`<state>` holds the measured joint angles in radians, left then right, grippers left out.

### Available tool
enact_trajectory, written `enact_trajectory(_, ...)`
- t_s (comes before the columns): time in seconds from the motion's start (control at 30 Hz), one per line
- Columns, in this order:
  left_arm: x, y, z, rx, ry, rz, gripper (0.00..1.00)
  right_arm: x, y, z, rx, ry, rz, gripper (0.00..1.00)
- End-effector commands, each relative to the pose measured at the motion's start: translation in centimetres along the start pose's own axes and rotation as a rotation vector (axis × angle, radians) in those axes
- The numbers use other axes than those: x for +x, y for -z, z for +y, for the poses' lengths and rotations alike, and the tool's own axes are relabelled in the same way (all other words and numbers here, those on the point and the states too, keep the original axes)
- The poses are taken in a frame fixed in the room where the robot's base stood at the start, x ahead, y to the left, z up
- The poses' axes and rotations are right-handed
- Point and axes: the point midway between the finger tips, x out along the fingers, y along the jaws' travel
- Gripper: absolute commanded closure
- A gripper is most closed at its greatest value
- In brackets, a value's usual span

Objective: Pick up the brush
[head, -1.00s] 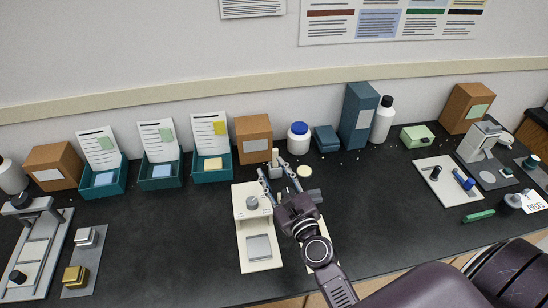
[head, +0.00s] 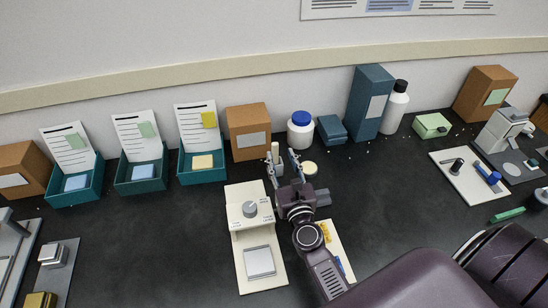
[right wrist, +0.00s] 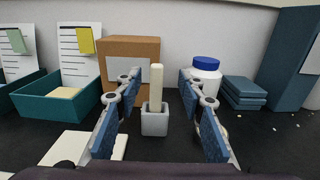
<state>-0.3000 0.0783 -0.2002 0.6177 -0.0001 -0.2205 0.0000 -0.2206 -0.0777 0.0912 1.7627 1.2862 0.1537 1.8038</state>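The brush appears as a pale cream, upright stick (right wrist: 156,82) standing in a small grey square cup (right wrist: 154,122) in the right wrist view. Its lower end is hidden inside the cup. In the head view the brush (head: 275,150) shows just beyond my right gripper's fingertips. My right gripper (right wrist: 157,92) is open, its blue-padded fingers apart on the left and right of the brush in the picture. Neither finger visibly touches brush or cup. In the head view the right gripper (head: 281,164) partly hides the cup. My left gripper is not in view.
A brown box (head: 249,132) and a blue-lidded white jar (head: 300,130) stand close behind the cup. A white instrument (head: 240,238) is to the left, and a pale round disc (head: 310,168) to the right. Dark bench (head: 385,190) is clear farther right.

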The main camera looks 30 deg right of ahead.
Motion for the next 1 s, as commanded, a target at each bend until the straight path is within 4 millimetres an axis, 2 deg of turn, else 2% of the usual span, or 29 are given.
enact_trajectory(0.5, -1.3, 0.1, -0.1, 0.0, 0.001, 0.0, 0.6, 6.1, 0.1, 0.5, -0.003, 0.0, -0.001, 0.64)
enact_trajectory(0.83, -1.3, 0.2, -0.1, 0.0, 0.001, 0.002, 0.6, 6.7, 0.3, 0.5, -0.002, 0.0, 0.0, 0.64)
enact_trajectory(1.0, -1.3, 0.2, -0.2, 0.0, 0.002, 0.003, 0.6, 6.7, 0.2, 0.5, -0.002, 0.0, 0.0, 0.82)
